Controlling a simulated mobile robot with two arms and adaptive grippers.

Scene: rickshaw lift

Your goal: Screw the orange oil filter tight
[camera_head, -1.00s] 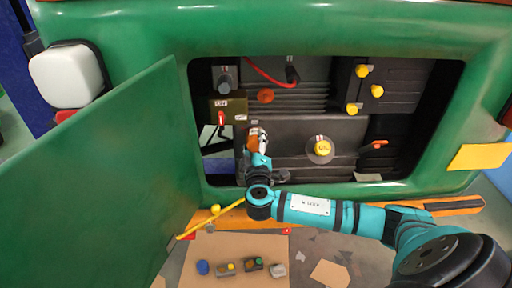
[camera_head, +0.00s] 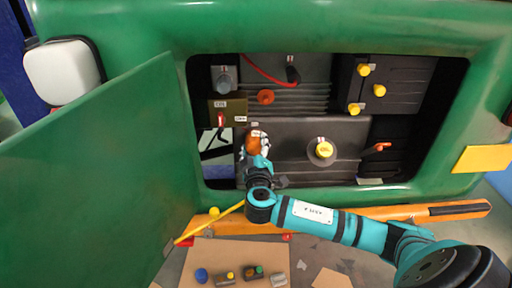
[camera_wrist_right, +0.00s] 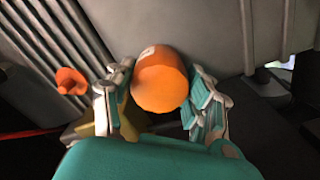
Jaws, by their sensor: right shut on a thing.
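The orange oil filter (camera_head: 253,145) stands out from the dark engine block inside the open bay, left of the yellow oil cap. In the right wrist view the filter (camera_wrist_right: 160,80) is a round orange cylinder between the two fingers. My right gripper (camera_head: 258,150) is shut on the filter, its teal and white fingers (camera_wrist_right: 160,98) on either side of it. The gripper hides part of the filter in the head view. My left gripper is not in view.
A yellow oil cap (camera_head: 323,150), an orange knob (camera_head: 265,97) and a red-handled switch (camera_head: 221,119) are nearby. The green door (camera_head: 100,170) stands open at left. A cardboard sheet (camera_head: 225,252) with small parts lies below.

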